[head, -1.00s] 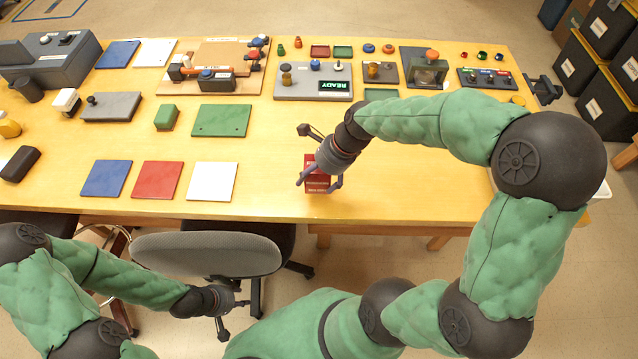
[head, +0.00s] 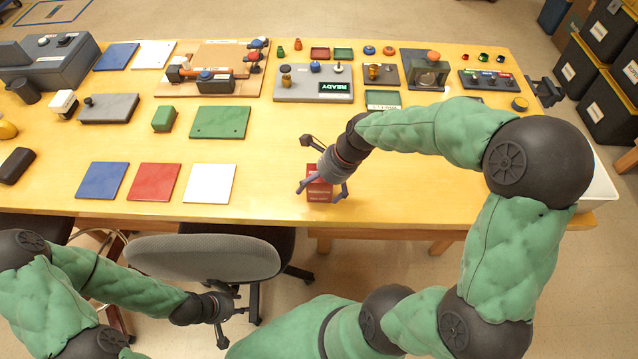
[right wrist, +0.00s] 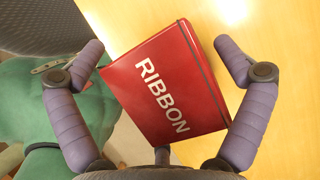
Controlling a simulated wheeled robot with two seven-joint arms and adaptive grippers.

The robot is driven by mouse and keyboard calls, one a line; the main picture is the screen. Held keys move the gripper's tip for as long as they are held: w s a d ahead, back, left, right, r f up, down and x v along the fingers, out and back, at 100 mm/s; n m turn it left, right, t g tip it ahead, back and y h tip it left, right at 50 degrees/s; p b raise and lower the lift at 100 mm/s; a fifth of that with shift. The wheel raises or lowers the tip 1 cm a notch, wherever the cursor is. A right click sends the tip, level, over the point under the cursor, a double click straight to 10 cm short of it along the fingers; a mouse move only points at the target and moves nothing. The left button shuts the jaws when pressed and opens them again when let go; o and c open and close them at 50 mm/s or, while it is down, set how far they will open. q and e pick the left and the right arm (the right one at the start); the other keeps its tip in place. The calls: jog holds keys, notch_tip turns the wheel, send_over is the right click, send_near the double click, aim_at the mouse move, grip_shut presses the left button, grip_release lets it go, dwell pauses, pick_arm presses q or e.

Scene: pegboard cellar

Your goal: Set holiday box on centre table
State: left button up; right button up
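A red box (head: 319,191) is at the front of the yellow table (head: 420,195), right of centre in the head view. In the right wrist view the red box (right wrist: 168,85) reads "RIBBON" in white and has a dark band along one side. My right gripper (head: 322,192) is over it, fingers spread on either side; the wrist view shows gaps between the fingertips and the box. The box sits turned between the fingers. Whether its underside touches the table is hidden. My left gripper (head: 228,308) is empty, low in front of the table by the chair.
Blue, red and white squares (head: 154,183) lie left of the box. A green plate (head: 220,122) and a grey board with a READY display (head: 313,84) are further back. A grey chair (head: 205,257) stands at the front edge. Bare tabletop surrounds the box.

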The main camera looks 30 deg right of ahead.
jog(key=p+v, duration=0.4)
jog(key=v, duration=0.8)
jog(key=shift+r+p, duration=0.15)
jog(key=shift+p, duration=0.25)
